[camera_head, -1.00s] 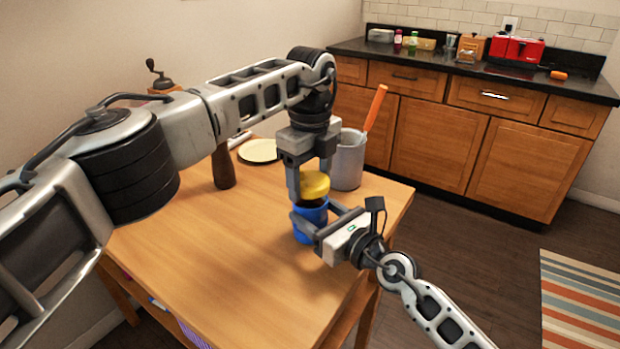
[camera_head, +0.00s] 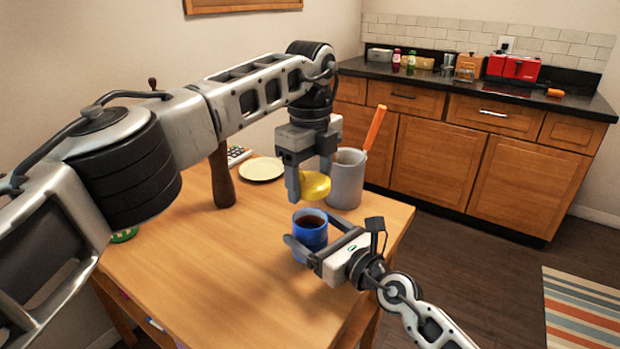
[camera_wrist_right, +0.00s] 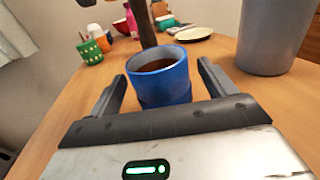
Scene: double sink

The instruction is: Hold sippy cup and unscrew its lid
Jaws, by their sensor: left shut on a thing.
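The blue sippy cup (camera_head: 311,238) stands upright on the table with its top open and dark liquid inside. It also shows in the right wrist view (camera_wrist_right: 160,86). The yellow lid (camera_head: 316,187) is off the cup, tilted, above and slightly behind its rim. My left gripper (camera_head: 308,183) points down and is shut on the lid. My right gripper (camera_head: 317,244) is low at the cup's near side. Its fingers are spread to either side of the cup, with gaps visible in the right wrist view (camera_wrist_right: 158,90).
A grey canister (camera_head: 346,180) with an orange-handled utensil stands right behind the lid. A brown grinder (camera_head: 222,178) and a cream plate (camera_head: 261,169) are at the back left. The wooden table (camera_head: 220,270) is clear at the front left.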

